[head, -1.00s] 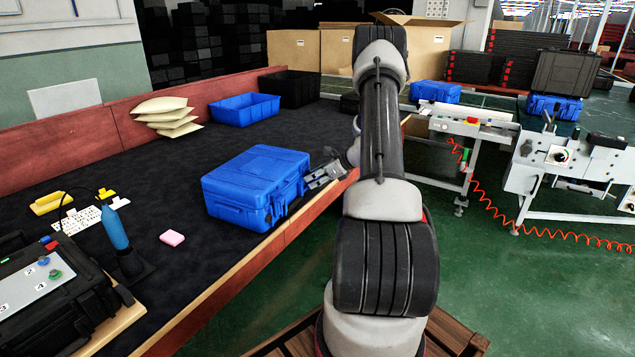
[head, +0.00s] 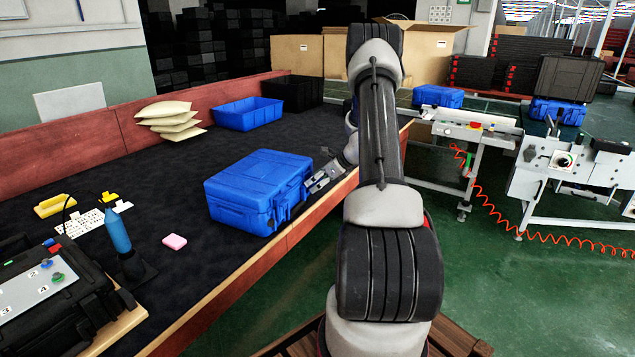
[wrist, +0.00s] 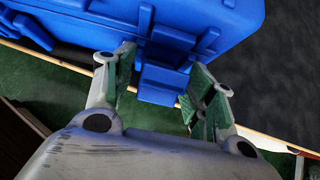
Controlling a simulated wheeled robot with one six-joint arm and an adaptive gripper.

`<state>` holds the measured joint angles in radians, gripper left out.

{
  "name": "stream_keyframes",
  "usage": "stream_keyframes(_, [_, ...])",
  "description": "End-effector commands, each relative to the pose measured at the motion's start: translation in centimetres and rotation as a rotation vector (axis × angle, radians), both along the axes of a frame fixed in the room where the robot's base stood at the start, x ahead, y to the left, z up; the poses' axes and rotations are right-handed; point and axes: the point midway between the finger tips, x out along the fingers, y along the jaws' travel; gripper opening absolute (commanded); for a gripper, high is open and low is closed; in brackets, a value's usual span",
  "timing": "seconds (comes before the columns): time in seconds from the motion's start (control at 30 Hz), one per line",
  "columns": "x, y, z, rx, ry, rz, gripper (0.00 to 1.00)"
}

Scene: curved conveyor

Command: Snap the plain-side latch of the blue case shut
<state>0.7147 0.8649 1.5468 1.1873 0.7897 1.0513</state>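The blue case (head: 258,188) lies closed-looking on the dark table top near its front edge. My gripper (head: 318,180) is at the case's right-hand side. In the wrist view the case wall (wrist: 225,25) fills the top. A blue latch flap (wrist: 163,86) sticks out from the wall towards my gripper (wrist: 161,68). My gripper's fingers are apart, one on each side of this flap, with nothing clamped between them. Whether a finger touches the flap or the case, I cannot tell. Whether this side is the plain one, I cannot tell.
The wooden table edge (head: 225,297) runs close below the case. An empty blue bin (head: 248,113) and stacked pale bags (head: 170,118) are behind. The table around the case is mostly clear.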

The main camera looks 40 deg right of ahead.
Motion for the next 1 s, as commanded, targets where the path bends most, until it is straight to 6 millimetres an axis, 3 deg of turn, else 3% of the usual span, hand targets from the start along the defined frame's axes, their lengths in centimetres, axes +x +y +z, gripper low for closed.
stream_keyframes(0.37, [-0.5, -0.3, 0.6, 0.000, -0.001, -0.001, 0.57])
stream_keyframes(0.8, [-6.2, -3.2, 6.8, -0.001, -0.002, -0.002, 0.57])
stream_keyframes(1.0, [-7.5, -3.8, 8.2, -0.001, 0.000, -0.001, 0.57])
